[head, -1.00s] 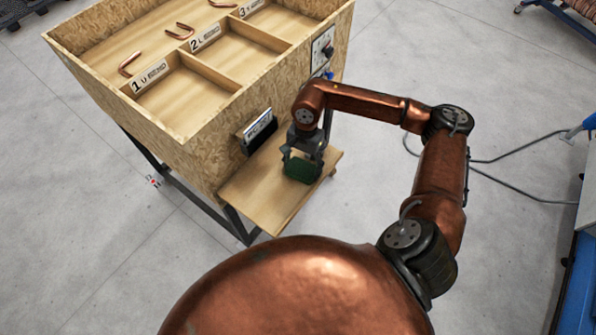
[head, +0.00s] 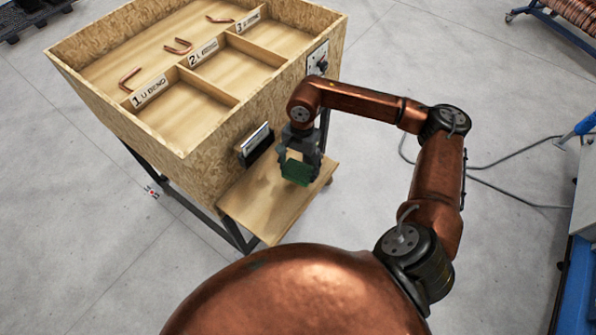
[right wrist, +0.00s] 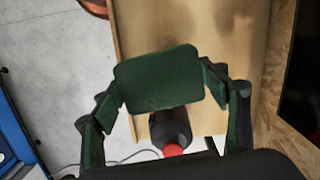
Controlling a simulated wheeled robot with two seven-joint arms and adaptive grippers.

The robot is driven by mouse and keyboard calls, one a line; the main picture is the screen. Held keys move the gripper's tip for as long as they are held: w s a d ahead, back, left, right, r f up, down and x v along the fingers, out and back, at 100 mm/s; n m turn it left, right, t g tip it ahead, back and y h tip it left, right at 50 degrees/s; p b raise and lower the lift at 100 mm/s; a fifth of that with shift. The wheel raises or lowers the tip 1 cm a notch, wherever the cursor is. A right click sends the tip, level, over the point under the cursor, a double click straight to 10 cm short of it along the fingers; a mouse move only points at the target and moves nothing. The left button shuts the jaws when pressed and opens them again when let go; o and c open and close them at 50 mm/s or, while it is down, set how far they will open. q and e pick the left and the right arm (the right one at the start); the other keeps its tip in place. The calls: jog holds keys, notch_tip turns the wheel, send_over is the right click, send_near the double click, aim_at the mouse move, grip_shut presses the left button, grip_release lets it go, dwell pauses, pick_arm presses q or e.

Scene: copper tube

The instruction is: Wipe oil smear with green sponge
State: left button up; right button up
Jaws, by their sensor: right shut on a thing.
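The green sponge (head: 297,172) is held by my right gripper (head: 299,158) over the small wooden shelf (head: 255,205) on the bin's front. In the right wrist view the sponge (right wrist: 158,78) sits between the two fingers, which press on its left and right ends. Wood shows around it; I cannot tell whether it touches the shelf. I cannot make out the oil smear for certain: the wood has darker patches, some perhaps shadow. My left gripper is out of view.
A dark bottle with a red cap (right wrist: 172,149) shows below the sponge in the right wrist view. The wooden bin (head: 150,125) rises behind the shelf, with copper tubes (head: 130,79) inside. A black display (head: 255,143) is on its front. The shelf's near-left part is clear.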

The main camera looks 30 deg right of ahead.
jog(key=shift+r, duration=0.1)
jog(key=shift+r+p, duration=0.3)
jog(key=shift+r, duration=1.1)
